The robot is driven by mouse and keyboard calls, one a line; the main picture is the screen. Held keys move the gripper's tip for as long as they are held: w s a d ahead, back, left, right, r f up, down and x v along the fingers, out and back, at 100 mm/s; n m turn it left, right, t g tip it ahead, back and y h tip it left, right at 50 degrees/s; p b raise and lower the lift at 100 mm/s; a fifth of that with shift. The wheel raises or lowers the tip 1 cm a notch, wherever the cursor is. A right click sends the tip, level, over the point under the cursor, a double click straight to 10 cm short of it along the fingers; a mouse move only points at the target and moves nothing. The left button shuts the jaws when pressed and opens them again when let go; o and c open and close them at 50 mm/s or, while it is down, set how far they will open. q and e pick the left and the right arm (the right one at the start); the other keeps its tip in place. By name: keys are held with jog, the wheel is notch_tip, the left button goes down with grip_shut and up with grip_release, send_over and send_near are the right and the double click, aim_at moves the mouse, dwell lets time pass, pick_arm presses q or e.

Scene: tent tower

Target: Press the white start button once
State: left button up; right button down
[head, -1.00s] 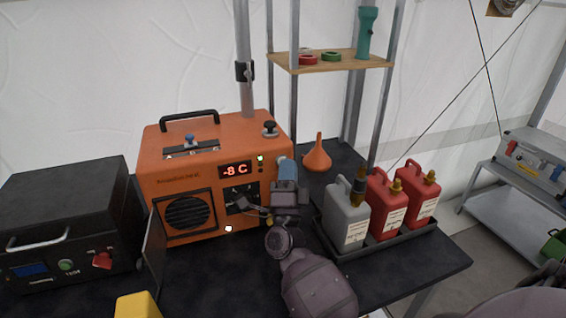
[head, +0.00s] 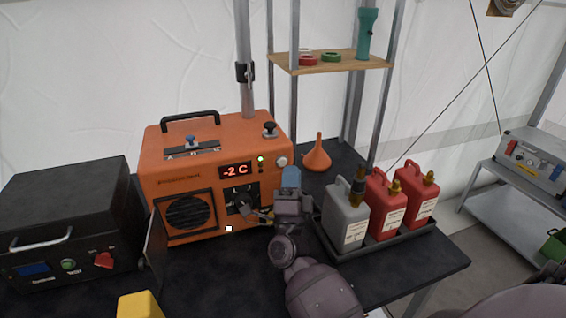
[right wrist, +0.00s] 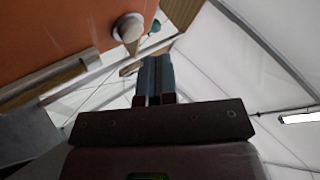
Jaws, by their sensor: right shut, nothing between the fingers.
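The white start button (head: 281,161) is a round knob at the upper right of the orange heater's front (head: 215,180). Its display reads -2 C, with a small green light beside it. My right gripper (head: 291,176) is shut and empty, with blue fingertips. In the head view it is just below and right of the button. In the right wrist view the button (right wrist: 128,28) is uncovered, with a visible gap to the fingertips (right wrist: 155,72). My left gripper is out of view.
A black box (head: 70,220) stands left of the heater. An orange funnel (head: 317,158) and a tray (head: 375,240) with grey and red canisters are to the right. A yellow object (head: 138,305) is at the bottom edge. A shelf (head: 330,64) rises behind.

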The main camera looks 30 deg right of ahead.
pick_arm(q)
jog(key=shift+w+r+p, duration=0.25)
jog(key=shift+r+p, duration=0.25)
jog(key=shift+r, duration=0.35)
pick_arm(e)
jog(key=s, duration=0.2)
jog(key=s+a, duration=0.1)
jog(key=s, duration=0.1)
jog(key=shift+s, duration=0.1)
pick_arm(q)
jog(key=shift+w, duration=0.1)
